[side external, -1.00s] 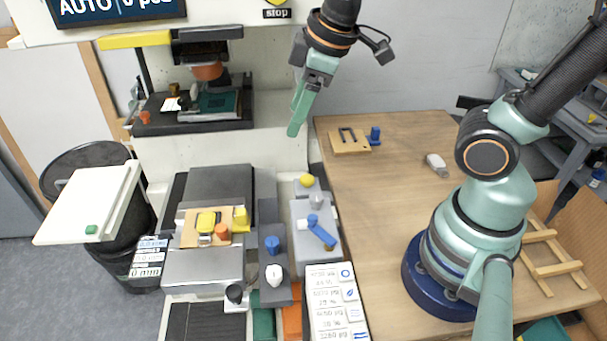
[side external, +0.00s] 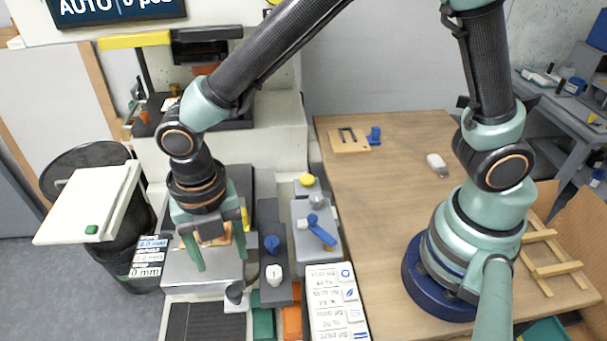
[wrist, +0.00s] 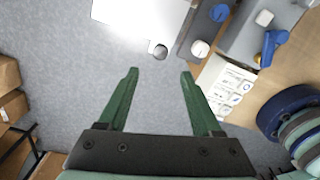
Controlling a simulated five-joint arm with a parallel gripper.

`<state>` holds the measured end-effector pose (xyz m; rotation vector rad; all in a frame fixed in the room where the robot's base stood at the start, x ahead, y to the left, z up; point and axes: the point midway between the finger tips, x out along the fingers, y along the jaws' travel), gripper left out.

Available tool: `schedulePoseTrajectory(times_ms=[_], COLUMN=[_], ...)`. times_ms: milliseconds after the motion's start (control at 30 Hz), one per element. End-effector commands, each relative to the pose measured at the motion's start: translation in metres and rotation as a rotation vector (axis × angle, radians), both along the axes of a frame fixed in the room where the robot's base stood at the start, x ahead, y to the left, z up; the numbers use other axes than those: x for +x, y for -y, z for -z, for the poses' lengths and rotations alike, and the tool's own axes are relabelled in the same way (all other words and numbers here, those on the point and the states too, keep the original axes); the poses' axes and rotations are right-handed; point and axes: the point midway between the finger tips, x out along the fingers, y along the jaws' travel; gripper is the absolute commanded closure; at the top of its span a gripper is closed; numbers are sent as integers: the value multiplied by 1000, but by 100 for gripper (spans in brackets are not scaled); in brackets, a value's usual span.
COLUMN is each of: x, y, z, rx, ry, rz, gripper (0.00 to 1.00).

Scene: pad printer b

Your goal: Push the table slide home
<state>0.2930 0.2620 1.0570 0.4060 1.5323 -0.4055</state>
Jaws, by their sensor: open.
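The table slide (side external: 180,275) is a silver plate on the machine's bed at lower left in the side view. It carries a wooden fixture board with yellow and orange parts, now mostly hidden by my gripper. A black ball knob (side external: 235,292) stands by its front right corner. My gripper (side external: 219,260) points down over the slide with open, empty fingers; I cannot tell whether they touch it.
Right of the slide are a dark strip (side external: 271,215) with blue and white knobs, a grey block (side external: 318,258) with a blue lever, and a white label panel (side external: 335,312). A black bin (side external: 120,255) stands at left. The wooden table (side external: 390,210) is mostly clear.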

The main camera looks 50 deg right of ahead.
Motion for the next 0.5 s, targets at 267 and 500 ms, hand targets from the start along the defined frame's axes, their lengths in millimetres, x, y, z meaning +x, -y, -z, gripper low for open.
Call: schedulePoseTrajectory(times_ms=[267,500], x=[-1,-1], y=[2,2], z=[54,90], rx=[-5,-2], ry=[-5,-2], rz=[4,5], gripper=[34,34])
